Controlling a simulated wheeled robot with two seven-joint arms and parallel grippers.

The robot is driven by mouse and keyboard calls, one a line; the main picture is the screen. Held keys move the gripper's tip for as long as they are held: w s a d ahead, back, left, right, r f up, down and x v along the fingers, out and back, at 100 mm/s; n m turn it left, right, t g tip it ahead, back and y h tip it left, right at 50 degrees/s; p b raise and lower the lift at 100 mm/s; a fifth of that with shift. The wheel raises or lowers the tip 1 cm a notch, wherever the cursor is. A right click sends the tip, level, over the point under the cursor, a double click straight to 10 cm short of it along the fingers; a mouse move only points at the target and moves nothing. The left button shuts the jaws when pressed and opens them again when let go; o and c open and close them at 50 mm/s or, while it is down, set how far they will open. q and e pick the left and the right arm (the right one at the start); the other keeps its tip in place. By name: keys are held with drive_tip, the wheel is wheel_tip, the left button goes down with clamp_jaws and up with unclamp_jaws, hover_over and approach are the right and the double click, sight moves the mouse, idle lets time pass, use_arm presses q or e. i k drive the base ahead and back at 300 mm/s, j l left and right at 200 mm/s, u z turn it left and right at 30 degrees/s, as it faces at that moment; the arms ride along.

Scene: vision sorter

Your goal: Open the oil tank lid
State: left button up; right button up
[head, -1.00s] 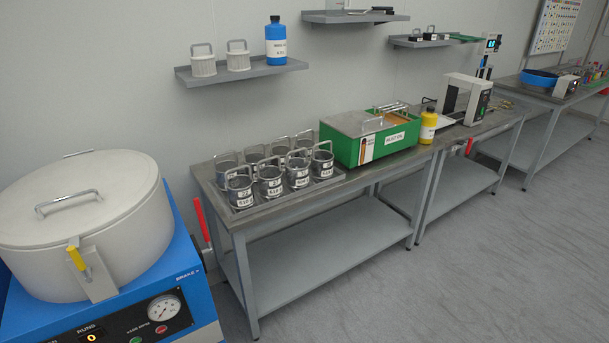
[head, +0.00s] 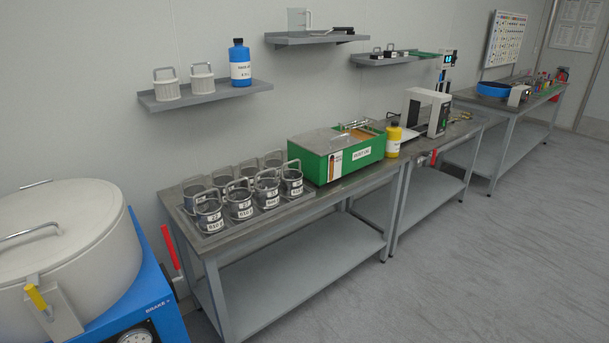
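The oil tank is most likely the green box (head: 361,159) with a white label on its front, standing on the grey metal workbench in the middle of the head view. A flat grey lid (head: 322,139) covers the left part of its top. The right part of the top shows an orange-brown interior and metal bars. The label text is too small to read surely. Neither of my grippers shows in the view.
Several labelled metal baskets (head: 239,205) stand left of the green box. A yellow bottle (head: 393,141) stands close on its right. A large white-lidded drum (head: 60,250) on a blue machine is at the left. Grey floor (head: 450,270) in front is clear.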

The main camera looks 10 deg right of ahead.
sight(322, 142)
drive_tip(key=i+l+u, duration=0.15)
drive_tip(key=i+l, duration=0.8)
drive_tip(key=i, duration=0.3)
drive_tip(key=i+l+u, duration=0.2)
drive_tip(key=i+l, duration=0.9)
drive_tip(key=i, duration=0.1)
